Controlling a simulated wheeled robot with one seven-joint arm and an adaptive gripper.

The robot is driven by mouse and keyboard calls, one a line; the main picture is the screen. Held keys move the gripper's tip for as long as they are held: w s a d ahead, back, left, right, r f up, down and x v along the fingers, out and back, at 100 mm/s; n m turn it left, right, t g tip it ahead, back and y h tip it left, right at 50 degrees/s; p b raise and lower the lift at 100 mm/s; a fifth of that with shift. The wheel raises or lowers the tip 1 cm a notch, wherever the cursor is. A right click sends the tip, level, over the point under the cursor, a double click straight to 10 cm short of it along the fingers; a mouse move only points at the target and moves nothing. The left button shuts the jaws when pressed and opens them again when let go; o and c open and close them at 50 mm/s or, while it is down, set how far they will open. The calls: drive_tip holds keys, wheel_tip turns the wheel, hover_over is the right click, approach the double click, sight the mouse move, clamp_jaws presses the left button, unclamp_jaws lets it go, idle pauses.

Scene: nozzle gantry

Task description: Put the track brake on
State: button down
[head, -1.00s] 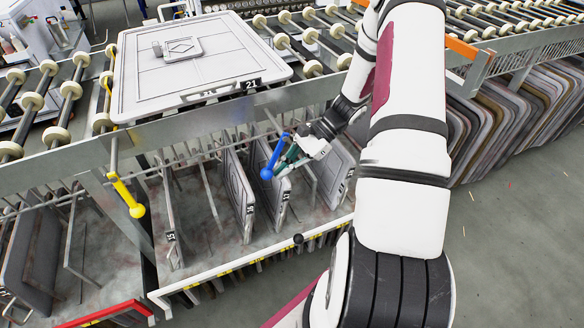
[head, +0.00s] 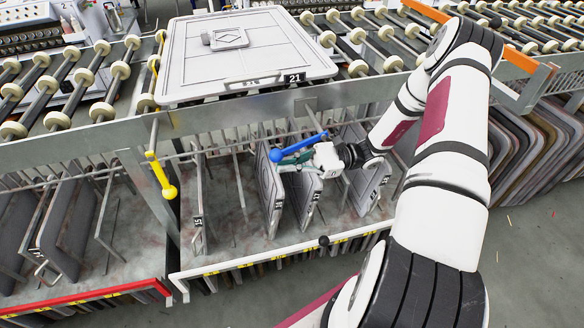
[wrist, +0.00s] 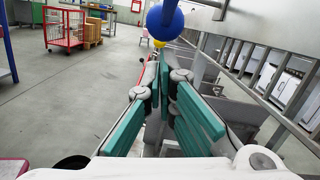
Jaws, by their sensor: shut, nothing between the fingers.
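A blue lever with a ball end (head: 298,147) hangs from the gantry's front rail, sloping gently down to the left. Its blue ball also shows large at the top of the wrist view (wrist: 165,22), just beyond my fingertips. A yellow lever (head: 161,177) hangs farther left and points steeply down; its ball shows small in the wrist view (wrist: 158,43). My gripper (head: 284,165), with teal finger pads, is shut and empty, just below the blue lever. Whether it touches the lever I cannot tell. It also shows in the wrist view (wrist: 166,88). No label tells which lever is the track brake.
A grey panel marked 21 (head: 225,75) lies on the roller track above. Several numbered panels (head: 268,190) stand in the rack below, close to my gripper. A black knob (head: 323,241) sits on the rack's front edge. Open floor lies at right.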

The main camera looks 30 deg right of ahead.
drive_tip(key=shift+a+r, duration=0.15)
drive_tip(key=shift+a, duration=0.05)
idle(0.4)
drive_tip(key=shift+d, duration=0.1)
drive_tip(key=v, duration=1.2)
drive_tip(key=shift+f, duration=0.25)
